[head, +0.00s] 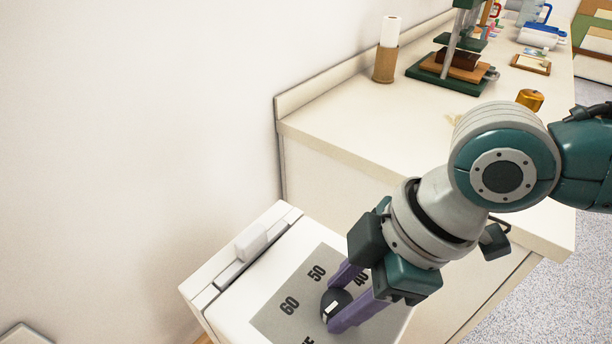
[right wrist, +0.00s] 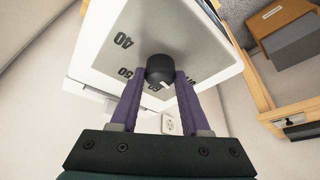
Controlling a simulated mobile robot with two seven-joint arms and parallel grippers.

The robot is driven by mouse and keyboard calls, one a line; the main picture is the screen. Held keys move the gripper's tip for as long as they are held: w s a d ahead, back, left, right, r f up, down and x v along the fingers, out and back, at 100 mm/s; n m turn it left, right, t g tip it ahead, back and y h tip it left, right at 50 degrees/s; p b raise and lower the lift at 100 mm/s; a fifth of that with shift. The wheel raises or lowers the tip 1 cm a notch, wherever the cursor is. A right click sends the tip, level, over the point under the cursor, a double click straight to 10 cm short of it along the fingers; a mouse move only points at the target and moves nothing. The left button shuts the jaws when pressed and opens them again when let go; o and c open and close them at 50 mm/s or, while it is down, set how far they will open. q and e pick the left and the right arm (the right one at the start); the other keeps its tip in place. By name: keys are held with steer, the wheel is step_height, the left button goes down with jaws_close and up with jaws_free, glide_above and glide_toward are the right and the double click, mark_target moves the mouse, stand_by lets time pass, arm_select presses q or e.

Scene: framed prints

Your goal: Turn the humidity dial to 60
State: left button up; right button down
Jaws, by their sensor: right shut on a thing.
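The humidity dial (head: 334,302) is a round black knob with a white mark, on a grey panel (head: 274,318) printed 40, 50 and 60. The panel is on top of a white box (head: 233,299). My right gripper (head: 338,305) reaches down from the right, its two purple fingers shut on the dial from opposite sides. In the right wrist view the dial (right wrist: 160,67) sits between the fingertips. Its white mark shows there at the lower edge, close to the 60, which is partly hidden by the dial and finger. My left gripper is out of view.
A plain wall is at the left. Speckled floor is open at the right.

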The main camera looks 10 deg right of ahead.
steer(key=m+p, duration=0.1)
steer(key=p, duration=0.1)
steer(key=m+t+p, duration=0.1)
steer(key=m+p, duration=0.1)
steer(key=m+h+p, duration=0.1)
steer(key=m+p, duration=0.1)
steer(key=shift+s+a+r+t+p, duration=0.2)
steer(key=shift+s+r+t+p, duration=0.05)
steer(key=shift+r+t+p, duration=0.1)
steer(key=m+p, duration=0.1)
steer(key=m, duration=0.1)
steer(key=shift+f+m+t+h+p, duration=0.15)
steer(key=shift+m+t+h+p, duration=0.1)
steer(key=shift+m+h+p, duration=0.15)
steer(key=shift+f+m+t+h+p, duration=0.1)
steer(key=shift+m+t+h+p, duration=0.2)
steer(key=shift+m+p, duration=0.55)
steer(key=shift+m, duration=0.25)
steer(key=shift+c, duration=1.9)
jaws_free()
steer(key=shift+f, duration=0.1)
